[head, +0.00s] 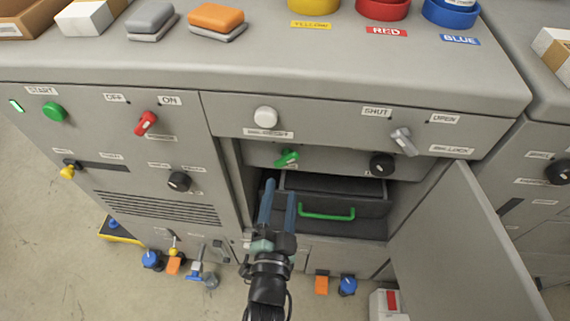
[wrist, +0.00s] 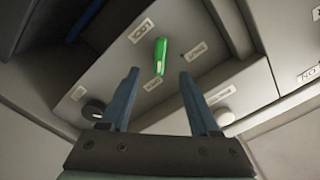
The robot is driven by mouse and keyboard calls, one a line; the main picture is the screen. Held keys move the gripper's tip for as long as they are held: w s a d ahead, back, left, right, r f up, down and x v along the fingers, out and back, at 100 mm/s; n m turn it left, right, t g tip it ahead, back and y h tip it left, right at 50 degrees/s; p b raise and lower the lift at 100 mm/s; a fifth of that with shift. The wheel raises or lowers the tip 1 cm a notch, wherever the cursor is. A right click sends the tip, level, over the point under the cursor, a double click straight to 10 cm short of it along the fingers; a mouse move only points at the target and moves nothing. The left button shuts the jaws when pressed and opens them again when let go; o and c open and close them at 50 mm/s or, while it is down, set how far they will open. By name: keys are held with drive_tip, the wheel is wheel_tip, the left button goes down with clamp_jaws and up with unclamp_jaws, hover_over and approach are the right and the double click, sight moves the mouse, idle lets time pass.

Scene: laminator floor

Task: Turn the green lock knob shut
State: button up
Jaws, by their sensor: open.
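The green lock knob (head: 287,158) sits on the grey panel inside the open compartment, above a dark drawer with a green handle (head: 326,213). In the wrist view the green knob (wrist: 160,56) shows as a long lever between small labels, ahead of my fingertips and roughly midway between them. My gripper (head: 279,190) is in front of the compartment, below the knob. It also shows in the wrist view (wrist: 160,78), with its two blue fingers apart and nothing between them. The knob appears apart from both fingers.
The compartment door (head: 465,240) stands open at the right. A black knob (head: 382,164) is on the same inner panel. Above are a white button (head: 265,117) and a grey SHUT/OPEN lever (head: 403,141). A red knob (head: 146,123) is to the left.

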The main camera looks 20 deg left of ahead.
sight(286, 163)
drive_tip(key=x, duration=0.8)
drive_tip(key=shift+p, duration=0.3)
drive_tip(key=shift+c, duration=0.2)
clamp_jaws()
